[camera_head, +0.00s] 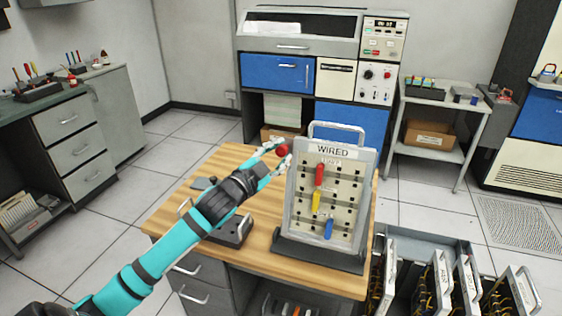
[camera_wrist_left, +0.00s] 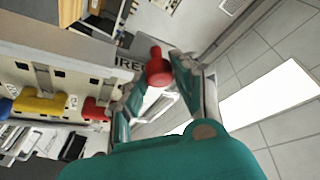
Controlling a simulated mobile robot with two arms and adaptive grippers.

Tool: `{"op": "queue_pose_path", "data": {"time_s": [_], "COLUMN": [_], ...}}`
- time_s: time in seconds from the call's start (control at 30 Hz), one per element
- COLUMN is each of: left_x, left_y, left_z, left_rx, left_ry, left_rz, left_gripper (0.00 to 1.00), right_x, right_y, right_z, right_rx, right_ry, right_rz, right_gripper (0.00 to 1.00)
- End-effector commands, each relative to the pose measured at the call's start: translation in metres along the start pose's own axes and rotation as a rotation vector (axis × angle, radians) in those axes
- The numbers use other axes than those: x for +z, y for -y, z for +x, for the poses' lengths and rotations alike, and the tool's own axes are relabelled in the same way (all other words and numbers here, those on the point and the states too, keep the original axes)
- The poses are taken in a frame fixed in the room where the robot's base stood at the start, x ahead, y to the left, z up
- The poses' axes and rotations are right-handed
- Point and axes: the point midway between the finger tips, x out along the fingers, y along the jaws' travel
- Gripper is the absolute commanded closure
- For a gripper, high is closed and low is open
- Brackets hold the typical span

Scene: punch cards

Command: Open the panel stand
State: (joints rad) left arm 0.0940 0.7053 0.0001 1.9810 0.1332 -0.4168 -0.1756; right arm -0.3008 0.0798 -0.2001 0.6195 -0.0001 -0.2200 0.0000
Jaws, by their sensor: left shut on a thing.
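The panel stand (camera_head: 348,243) stands upright on the wooden table, with a "WIRED" sign, a metal handle on top and red, yellow and blue plugs on its pale face. The panel also shows at the left of the left wrist view (camera_wrist_left: 60,80). My left gripper (camera_head: 279,148) is at the stand's upper left corner, shut on a red knob (camera_head: 283,150). In the left wrist view the red knob (camera_wrist_left: 157,68) is between the two fingertips. Whether it is joined to the stand cannot be told. My right gripper is not in view.
The wooden table (camera_head: 262,262) also bears a dark tray-like unit (camera_head: 236,232) with metal handles, partly behind my left arm. A metal bin (camera_head: 430,248) of wired panels stands to the right. A grey and blue machine (camera_head: 278,70) stands behind; floor lies between.

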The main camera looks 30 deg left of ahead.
Motion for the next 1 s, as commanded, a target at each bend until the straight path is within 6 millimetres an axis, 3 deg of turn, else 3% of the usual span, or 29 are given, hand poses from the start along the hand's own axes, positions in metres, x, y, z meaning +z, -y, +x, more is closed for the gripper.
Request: {"op": "queue_pose_path", "data": {"time_s": [0.03, 0.4, 1.0], "left_x": [0.003, -0.005, -0.010], "left_y": [-0.004, -0.009, -0.013], "left_z": [-0.006, -0.039, -0.057], "left_rx": [-0.016, -0.112, -0.158], "left_ry": [-0.017, -0.120, -0.172], "left_rz": [0.005, 0.045, 0.065], "left_gripper": [1.00, 1.00, 1.00], "right_x": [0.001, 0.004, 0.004], "right_y": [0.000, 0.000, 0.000], "right_z": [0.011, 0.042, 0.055], "right_rx": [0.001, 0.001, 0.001], "right_ry": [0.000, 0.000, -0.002], "right_rz": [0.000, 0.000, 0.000], "right_gripper": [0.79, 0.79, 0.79]}}
